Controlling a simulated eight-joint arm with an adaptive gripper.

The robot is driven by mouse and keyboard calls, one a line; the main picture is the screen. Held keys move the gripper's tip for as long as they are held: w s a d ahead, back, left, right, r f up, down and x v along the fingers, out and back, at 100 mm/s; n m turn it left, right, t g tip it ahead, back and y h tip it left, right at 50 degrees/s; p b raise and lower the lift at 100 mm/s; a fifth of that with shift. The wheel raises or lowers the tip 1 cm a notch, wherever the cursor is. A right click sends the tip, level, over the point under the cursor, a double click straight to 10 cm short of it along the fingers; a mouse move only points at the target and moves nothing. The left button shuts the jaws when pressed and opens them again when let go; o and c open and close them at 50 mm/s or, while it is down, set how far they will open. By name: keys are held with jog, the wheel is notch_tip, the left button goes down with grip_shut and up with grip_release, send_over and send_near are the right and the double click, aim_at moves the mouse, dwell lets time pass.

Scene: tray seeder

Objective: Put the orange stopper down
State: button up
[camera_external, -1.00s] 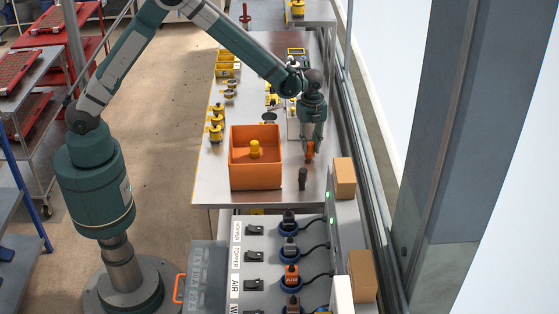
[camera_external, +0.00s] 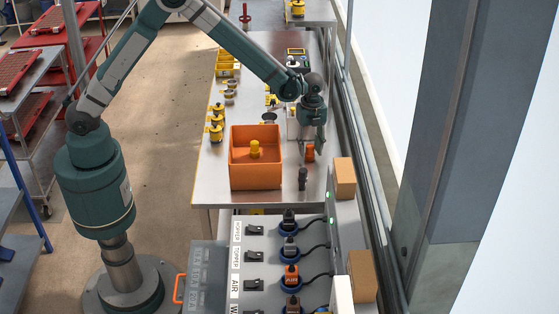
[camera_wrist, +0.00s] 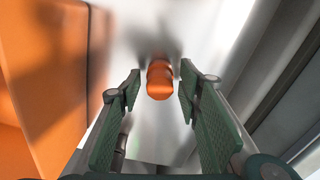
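The orange stopper (camera_external: 309,152) stands on the metal table, to the right of the orange bin. In the wrist view the stopper (camera_wrist: 160,80) sits between the fingertips, with a gap on each side. My gripper (camera_external: 311,148) is open around it and points down. The open fingers also show in the wrist view (camera_wrist: 158,88), with green pads that do not touch the stopper. The stopper's lower end is hard to make out.
The orange bin (camera_external: 256,178) with a yellow object in it stands left of my gripper. A dark upright piece (camera_external: 303,179) stands just in front. A cardboard box (camera_external: 344,178) is at the right. Several yellow parts line the table's left side.

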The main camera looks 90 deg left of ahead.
aim_at(309, 146)
jog(key=shift+r, duration=0.1)
notch_tip(309, 146, up, 12)
jog(key=shift+p, duration=0.4)
dwell(0.4)
jog(key=shift+r, duration=0.1)
dwell(0.6)
jog(key=s+d+r+n+t, duration=0.2)
jog(key=s+d+r+n, duration=0.2)
jog(key=s+r, duration=0.6)
jog(key=s+d+r+n+t, duration=0.1)
jog(key=s+d+r+n, duration=0.25)
jog(key=s+r, duration=0.65)
jog(key=s+d+n+t, duration=0.2)
jog(key=s+n, duration=0.1)
jog(key=s, duration=0.9)
jog(key=s+d+n+t, duration=0.2)
jog(key=s+d+n, duration=0.1)
jog(key=s, duration=1)
jog(key=shift+d+f+n, duration=0.3)
jog(key=shift+n, duration=0.45)
